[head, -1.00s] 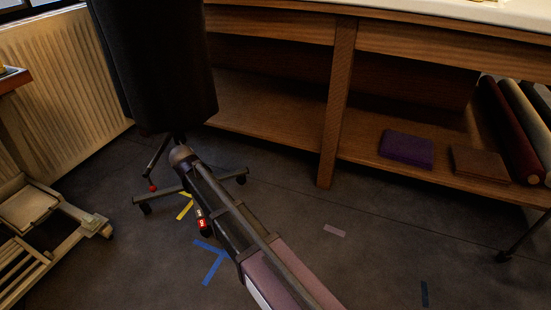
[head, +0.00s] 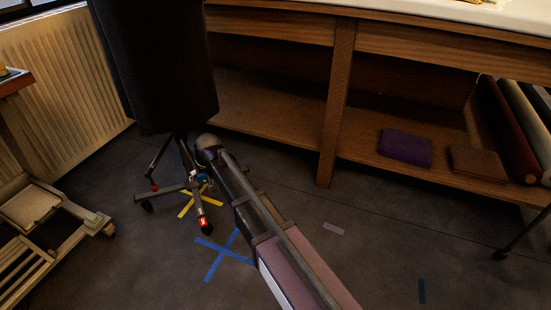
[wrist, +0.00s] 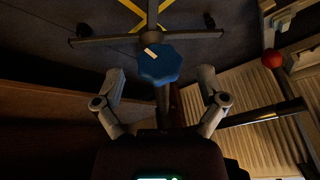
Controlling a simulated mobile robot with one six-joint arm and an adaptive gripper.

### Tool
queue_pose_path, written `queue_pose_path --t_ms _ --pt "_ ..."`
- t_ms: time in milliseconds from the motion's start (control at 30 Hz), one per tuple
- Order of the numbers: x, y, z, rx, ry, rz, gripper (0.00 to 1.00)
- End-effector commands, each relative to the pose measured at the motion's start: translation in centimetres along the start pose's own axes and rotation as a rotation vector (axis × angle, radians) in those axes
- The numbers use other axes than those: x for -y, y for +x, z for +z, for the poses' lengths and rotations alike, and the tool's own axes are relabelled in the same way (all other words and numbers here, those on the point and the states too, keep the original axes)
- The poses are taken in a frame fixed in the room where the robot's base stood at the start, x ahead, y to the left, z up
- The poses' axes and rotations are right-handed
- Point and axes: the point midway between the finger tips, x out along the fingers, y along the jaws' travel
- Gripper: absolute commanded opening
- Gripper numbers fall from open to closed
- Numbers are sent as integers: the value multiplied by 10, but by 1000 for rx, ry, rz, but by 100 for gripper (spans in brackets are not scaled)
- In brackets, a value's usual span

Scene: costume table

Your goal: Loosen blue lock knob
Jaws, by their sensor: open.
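The blue lock knob (wrist: 160,66) is lobed, with a small pale mark near its edge. It shows in the wrist view, centred just beyond and between the fingertips. My gripper (wrist: 161,78) is open, one finger on each side of the knob, with visible gaps and nothing held. The knob sits by the dark post of a wheeled stand (wrist: 190,36). In the head view this stand (head: 174,188) carries a tall black dress form (head: 155,65).
Yellow tape (head: 188,208) and blue tape (head: 220,262) mark the dark floor. A wooden shelf unit (head: 325,140) stands behind and right, and a ribbed radiator (head: 75,90) at left. A wooden frame (head: 50,225) lies low at left. Floor at lower right is mostly clear.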

Motion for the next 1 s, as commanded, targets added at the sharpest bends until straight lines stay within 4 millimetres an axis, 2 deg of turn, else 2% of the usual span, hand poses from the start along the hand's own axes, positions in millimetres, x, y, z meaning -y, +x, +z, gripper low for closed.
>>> queue_pose_path --t_ms 33,1000 --pt "0 -9 -1 0 0 1 92" --pt "0 -99 -1 0 0 2 92"
